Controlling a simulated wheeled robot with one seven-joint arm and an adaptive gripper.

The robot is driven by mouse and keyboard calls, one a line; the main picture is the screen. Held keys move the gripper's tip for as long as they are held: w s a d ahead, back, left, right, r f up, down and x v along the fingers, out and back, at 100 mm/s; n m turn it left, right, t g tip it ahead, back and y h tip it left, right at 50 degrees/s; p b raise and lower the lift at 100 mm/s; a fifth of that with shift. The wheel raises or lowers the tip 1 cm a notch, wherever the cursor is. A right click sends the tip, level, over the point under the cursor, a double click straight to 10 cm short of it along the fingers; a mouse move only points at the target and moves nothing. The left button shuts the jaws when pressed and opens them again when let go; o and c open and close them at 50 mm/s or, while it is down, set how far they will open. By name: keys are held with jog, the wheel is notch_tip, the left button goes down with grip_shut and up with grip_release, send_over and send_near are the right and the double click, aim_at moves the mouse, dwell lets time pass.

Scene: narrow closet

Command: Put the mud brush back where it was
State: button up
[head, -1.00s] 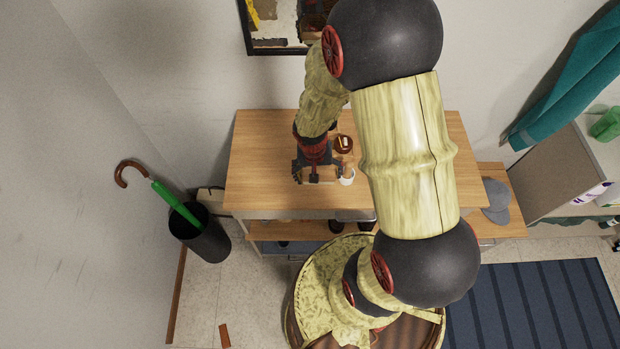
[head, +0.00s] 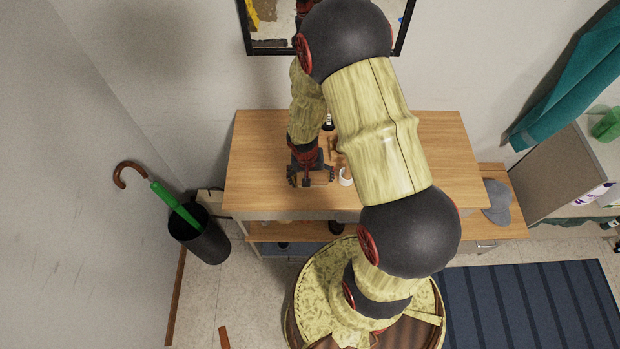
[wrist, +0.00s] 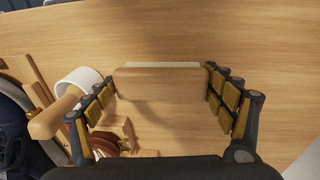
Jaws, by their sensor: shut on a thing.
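The mud brush (wrist: 160,83) is a wooden block with a pale strip along its far edge in the wrist view. It lies between the two fingers of my gripper (wrist: 163,95), which is shut on it. In the head view my gripper (head: 311,168) and the brush (head: 314,180) are over the front left-middle part of the wooden table (head: 262,150). I cannot tell whether the brush touches the tabletop.
A white cup (head: 346,177) is just right of my gripper; the wrist view shows the cup (wrist: 80,79) beside a wooden handle (wrist: 52,117). A small dark bottle (head: 328,124) stands behind. The table's left part is clear. An umbrella stand (head: 202,240) is left of the table.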

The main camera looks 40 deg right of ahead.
jog(key=shift+f, duration=0.2)
jog(key=o, duration=1.5)
jog(key=shift+o, duration=0.2)
jog(key=shift+r, duration=0.2)
